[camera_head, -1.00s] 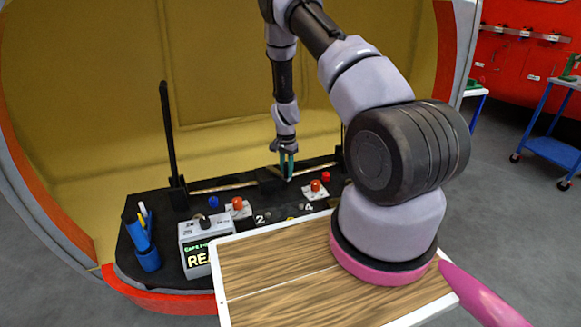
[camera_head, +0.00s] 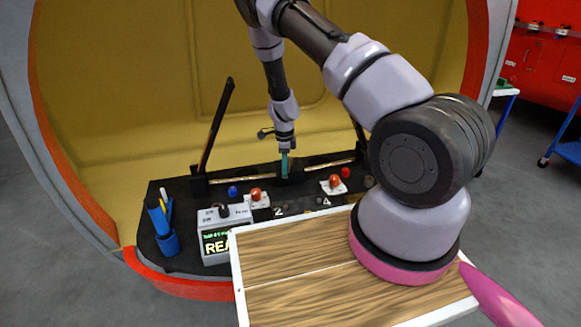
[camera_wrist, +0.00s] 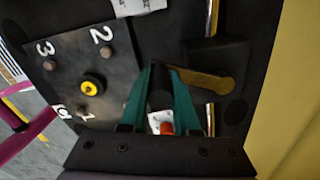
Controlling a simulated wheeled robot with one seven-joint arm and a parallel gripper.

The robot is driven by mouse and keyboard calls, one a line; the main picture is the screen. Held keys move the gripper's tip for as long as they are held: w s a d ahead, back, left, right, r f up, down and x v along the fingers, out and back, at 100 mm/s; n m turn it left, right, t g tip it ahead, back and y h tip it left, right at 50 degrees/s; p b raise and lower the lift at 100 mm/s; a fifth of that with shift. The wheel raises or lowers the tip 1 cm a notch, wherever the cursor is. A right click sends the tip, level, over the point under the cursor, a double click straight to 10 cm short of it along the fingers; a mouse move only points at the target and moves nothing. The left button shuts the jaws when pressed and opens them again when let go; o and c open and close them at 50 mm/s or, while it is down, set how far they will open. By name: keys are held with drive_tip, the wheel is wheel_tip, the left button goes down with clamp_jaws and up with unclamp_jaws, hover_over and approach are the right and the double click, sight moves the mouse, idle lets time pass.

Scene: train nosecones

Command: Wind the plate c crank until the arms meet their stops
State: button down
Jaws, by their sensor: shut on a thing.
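My gripper (camera_head: 285,165) points down over the middle of the black console (camera_head: 182,252). In the wrist view its two teal fingers (camera_wrist: 160,90) are closed on a black knob (camera_wrist: 160,88), which seems to be the crank's handle. A brass-coloured lever (camera_wrist: 208,82) runs from the knob to a dark block at the right. The left black arm (camera_head: 217,120) leans to the right from its post. The right black arm (camera_head: 358,132) also shows, partly hidden behind my arm. Whether either arm touches a stop cannot be told.
A grey box with a lit display (camera_head: 215,241) and a blue pen cup (camera_head: 168,242) stand at the console's left. Red buttons (camera_head: 335,181) sit nearby. A numbered plate with a yellow knob (camera_wrist: 93,86) is beside the fingers. A wooden board (camera_head: 290,262) lies in front.

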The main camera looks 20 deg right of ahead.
drive_tip(key=shift+w+a, duration=0.35)
drive_tip(key=shift+a, duration=0.4)
drive_tip(key=shift+w+a+r, duration=0.1)
drive_tip(key=shift+r, duration=0.05)
drive_tip(key=c, duration=0.6)
unclamp_jaws()
drive_tip(key=shift+c, duration=0.2)
drive_tip(key=shift+d, duration=0.2)
wheel_tip(320, 180, up, 11)
drive_tip(key=shift+f, duration=0.2)
drive_tip(key=shift+r, duration=0.1)
